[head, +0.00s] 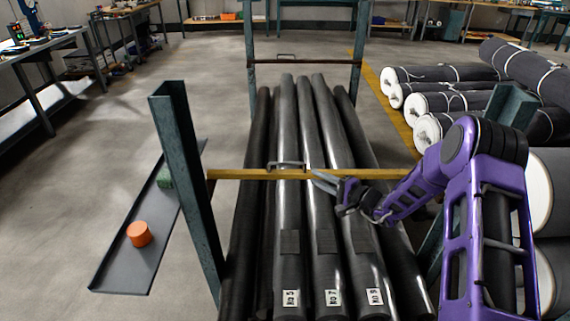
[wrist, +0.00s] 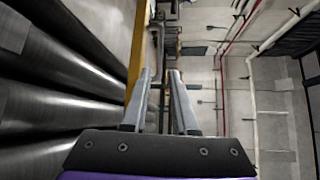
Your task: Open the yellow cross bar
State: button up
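The yellow cross bar (head: 240,174) lies level across the grey rolls, between the green post on the left and the right side of the rack. A grey metal handle (head: 286,164) stands on it, left of its middle. My gripper (head: 316,178) is close to the bar, to the right of the handle, with its fingers pointing left. In the wrist view the two fingers (wrist: 160,74) are apart with nothing between them. The bar also shows there (wrist: 138,45), just left of the fingers. My arm hides part of the bar's right end.
Several dark grey rolls (head: 325,240) with labels lie under the bar. A green post (head: 182,180) stands left. A grey tray (head: 112,272) holds an orange cylinder (head: 139,234) and a green block (head: 165,176). More rolls (head: 450,102) are stacked right.

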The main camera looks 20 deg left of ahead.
aim_at(288, 164)
jog(key=b+x, duration=0.1)
jog(key=x, duration=1.3)
jog(key=shift+w+a+r, duration=0.1)
grip_shut()
dwell(0.8)
